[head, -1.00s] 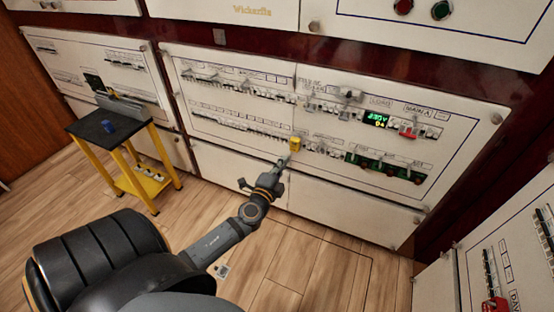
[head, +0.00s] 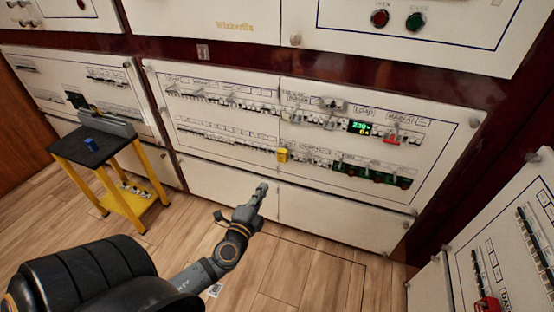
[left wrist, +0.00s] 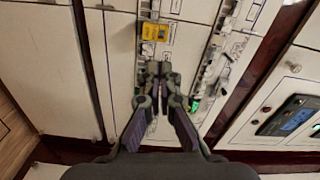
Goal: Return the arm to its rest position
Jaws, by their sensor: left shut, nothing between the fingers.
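My left gripper (head: 262,188) is shut and empty. In the head view it is in front of the white lower panel, below the breaker rows and apart from them. In the left wrist view its fingers (left wrist: 158,70) are together, with the yellow device (left wrist: 154,32) beyond their tips. In the head view the yellow device (head: 282,155) sits on the lower breaker row of the middle panel (head: 240,150). My right gripper is not in view.
A yellow-legged stand (head: 122,205) with a black top holds a blue object (head: 90,144) and a grey device at the left. More panels stand at the far left and right. The wooden floor in front is clear.

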